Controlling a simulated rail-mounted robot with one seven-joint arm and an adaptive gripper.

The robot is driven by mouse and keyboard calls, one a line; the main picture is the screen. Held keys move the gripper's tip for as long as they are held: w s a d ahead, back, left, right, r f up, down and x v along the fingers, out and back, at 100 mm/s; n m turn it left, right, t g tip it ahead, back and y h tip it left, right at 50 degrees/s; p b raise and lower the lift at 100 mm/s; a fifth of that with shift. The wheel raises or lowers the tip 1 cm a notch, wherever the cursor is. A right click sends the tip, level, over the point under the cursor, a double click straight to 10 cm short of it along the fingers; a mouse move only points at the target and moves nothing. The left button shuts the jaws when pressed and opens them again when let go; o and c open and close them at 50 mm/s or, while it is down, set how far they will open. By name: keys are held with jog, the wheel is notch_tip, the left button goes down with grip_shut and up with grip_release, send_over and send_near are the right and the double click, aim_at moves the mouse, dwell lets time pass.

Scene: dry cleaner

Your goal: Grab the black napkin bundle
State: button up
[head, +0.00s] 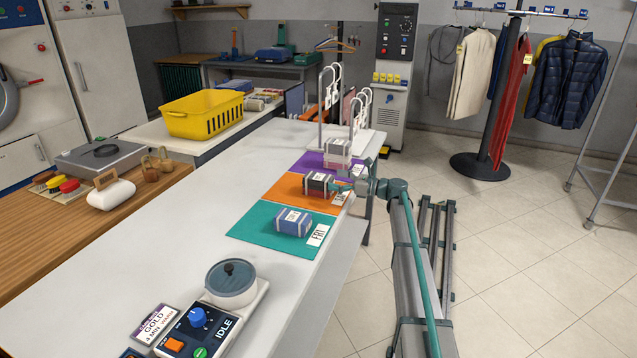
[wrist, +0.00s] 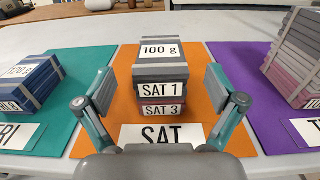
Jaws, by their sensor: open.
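The dark grey to black napkin bundle (wrist: 160,70) sits on the orange mat (wrist: 118,125), in the middle of the wrist view. A "100 g" label is on its top and a "SAT 1" tag on its front. Below that is a pinkish layer (wrist: 162,107) tagged "SAT 3". In the head view the dark bundle (head: 319,183) shows on the orange mat, partly beside my arm. My gripper (wrist: 159,85) is open, with one teal finger to the left of the stack and one to the right. Gaps show between the fingers and the bundle.
A blue bundle (head: 293,222) lies on the teal mat, to the left in the wrist view. A white rack with hooks (head: 345,110) stands behind the mats. The white table (head: 190,220) is clear left of the mats.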

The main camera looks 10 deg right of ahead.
aim_at(324, 178)
jog(key=x, duration=0.4)
jog(key=shift+w+a+f, duration=0.1)
jog(key=shift+w+a, duration=0.15)
jog(key=shift+a, duration=0.1)
jog(key=c, duration=1.3)
